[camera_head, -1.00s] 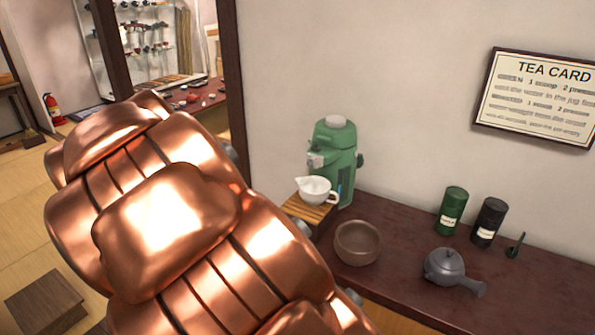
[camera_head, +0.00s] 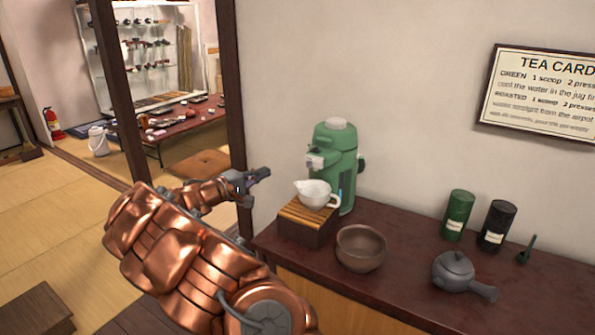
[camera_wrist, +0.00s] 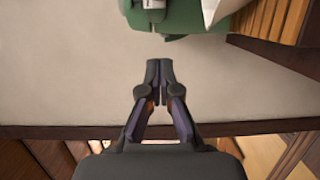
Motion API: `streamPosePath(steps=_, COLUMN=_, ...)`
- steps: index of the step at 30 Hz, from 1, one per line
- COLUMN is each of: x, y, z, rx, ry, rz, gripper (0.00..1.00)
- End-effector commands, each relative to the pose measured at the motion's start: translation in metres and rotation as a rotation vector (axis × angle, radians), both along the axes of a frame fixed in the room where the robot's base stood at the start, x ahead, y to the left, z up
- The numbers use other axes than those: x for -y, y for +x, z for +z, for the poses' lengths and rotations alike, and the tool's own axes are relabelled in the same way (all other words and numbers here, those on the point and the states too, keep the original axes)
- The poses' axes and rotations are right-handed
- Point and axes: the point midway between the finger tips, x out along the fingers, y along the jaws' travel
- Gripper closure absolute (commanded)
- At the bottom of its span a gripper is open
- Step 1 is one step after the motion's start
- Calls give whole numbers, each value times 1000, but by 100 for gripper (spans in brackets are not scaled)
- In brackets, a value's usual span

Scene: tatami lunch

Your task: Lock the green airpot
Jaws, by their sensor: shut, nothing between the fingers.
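The green airpot (camera_head: 337,152) stands upright on the dark counter against the wall, with a pale round knob (camera_head: 336,124) on its top and a light grey spout at its left front. Part of the green airpot also shows at the top edge of the wrist view (camera_wrist: 178,14). My gripper (camera_head: 267,172) is to the left of the airpot, apart from it, near the wooden post. In the wrist view my gripper (camera_wrist: 159,64) has its fingertips together, with nothing between them. Any lock marking on the airpot is too small to read.
A white jug (camera_head: 314,195) stands on a slatted wooden stand (camera_head: 303,232) in front of the airpot. A brown bowl (camera_head: 361,248), a grey teapot (camera_head: 453,270), a green canister (camera_head: 458,212) and a black canister (camera_head: 497,225) stand to the right on the counter (camera_head: 408,275).

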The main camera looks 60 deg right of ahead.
Motion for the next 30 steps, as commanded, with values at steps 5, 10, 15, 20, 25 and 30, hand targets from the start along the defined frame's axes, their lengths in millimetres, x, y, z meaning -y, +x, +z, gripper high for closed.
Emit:
streamPosePath(steps=5, x=2, y=4, z=-3, rx=-4, ry=-7, rz=10, gripper=100)
streamPosePath(steps=10, x=1, y=4, z=-2, rx=-3, ry=-6, rz=9, gripper=100)
streamPosePath(steps=15, x=6, y=3, z=-2, rx=-3, ry=-6, rz=8, gripper=100)
streamPosePath(steps=20, x=24, y=-1, z=-2, rx=-3, ry=-5, rz=7, gripper=100)
streamPosePath(steps=25, x=52, y=-8, z=-1, rx=-2, ry=-6, rz=5, gripper=100)
streamPosePath(steps=30, x=77, y=-13, z=-1, rx=-2, ry=-7, rz=5, gripper=100)
